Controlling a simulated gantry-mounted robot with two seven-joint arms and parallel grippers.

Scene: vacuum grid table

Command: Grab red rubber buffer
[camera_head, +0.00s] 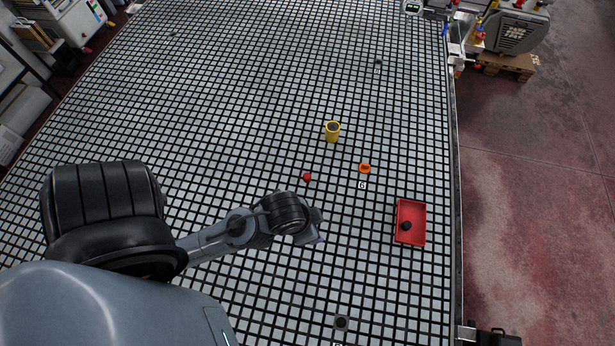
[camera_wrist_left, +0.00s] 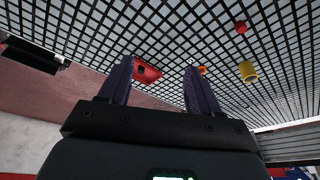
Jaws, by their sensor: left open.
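The red rubber buffer (camera_head: 307,177) is a small round red piece on the grid table (camera_head: 250,110). It also shows in the left wrist view (camera_wrist_left: 241,27) near the top right, outside the span of the fingers. My left gripper (camera_head: 318,228) is just below and slightly right of the buffer in the head view, apart from it. In the left wrist view its two dark fingers (camera_wrist_left: 158,82) are spread with nothing between them in their grasp. My right gripper is not in view.
A red tray (camera_head: 401,238) holding a dark round piece (camera_head: 406,226) lies to the right. An orange ring-like piece (camera_head: 365,168) and a yellow cup (camera_head: 332,132) stand beyond the buffer. A dark round piece (camera_head: 341,322) is near the front. The table left of the buffer is clear.

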